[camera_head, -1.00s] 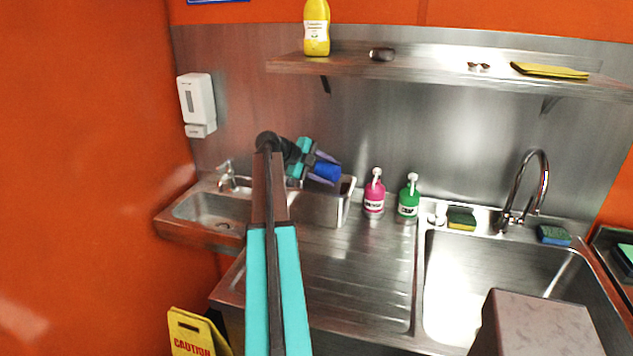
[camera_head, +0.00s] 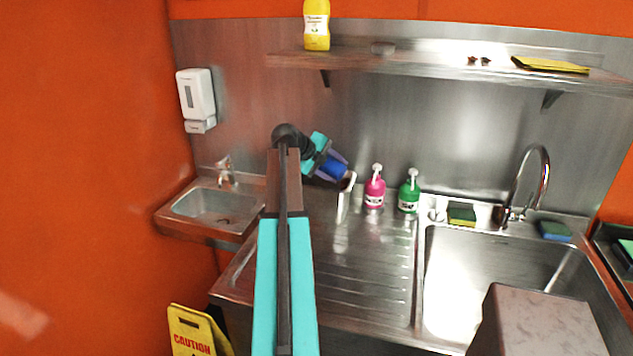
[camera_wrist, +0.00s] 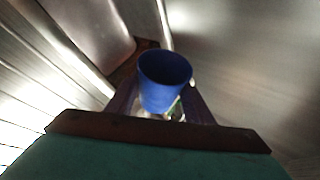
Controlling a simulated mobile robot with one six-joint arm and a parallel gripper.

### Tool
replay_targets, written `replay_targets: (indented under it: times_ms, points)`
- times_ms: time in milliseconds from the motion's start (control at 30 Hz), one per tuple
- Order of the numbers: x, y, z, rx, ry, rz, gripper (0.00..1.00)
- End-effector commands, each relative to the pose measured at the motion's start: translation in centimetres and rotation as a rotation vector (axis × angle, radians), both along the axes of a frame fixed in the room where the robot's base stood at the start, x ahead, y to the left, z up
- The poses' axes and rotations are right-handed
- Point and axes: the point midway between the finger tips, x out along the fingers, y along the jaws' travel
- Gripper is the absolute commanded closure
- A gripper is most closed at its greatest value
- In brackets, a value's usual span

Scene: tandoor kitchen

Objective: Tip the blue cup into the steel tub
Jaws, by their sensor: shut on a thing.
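The blue cup (camera_head: 326,168) is held by my gripper (camera_head: 328,164) over the left part of the steel drainboard, and looks tilted in the head view. In the wrist view the cup (camera_wrist: 165,78) sits between the two purple fingers, its open rim facing the camera; its contents cannot be made out. The gripper is shut on it.
A pink pump bottle (camera_head: 375,191) and a green one (camera_head: 409,194) stand close right of the cup. A small hand basin (camera_head: 213,207) is at left, a large sink (camera_head: 470,285) at right. A shelf (camera_head: 420,66) runs above. The drainboard (camera_head: 365,275) in front is clear.

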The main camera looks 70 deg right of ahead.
Motion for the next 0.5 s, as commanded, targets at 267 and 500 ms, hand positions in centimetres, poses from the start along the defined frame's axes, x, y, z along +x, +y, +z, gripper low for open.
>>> replay_targets:
  times_ms: [267,500]
  points:
    - [-0.38,0.13,-0.43,-0.022,-0.068,0.000,0.80]
    - [-0.47,0.13,-0.77,-0.041,-0.124,0.001,0.80]
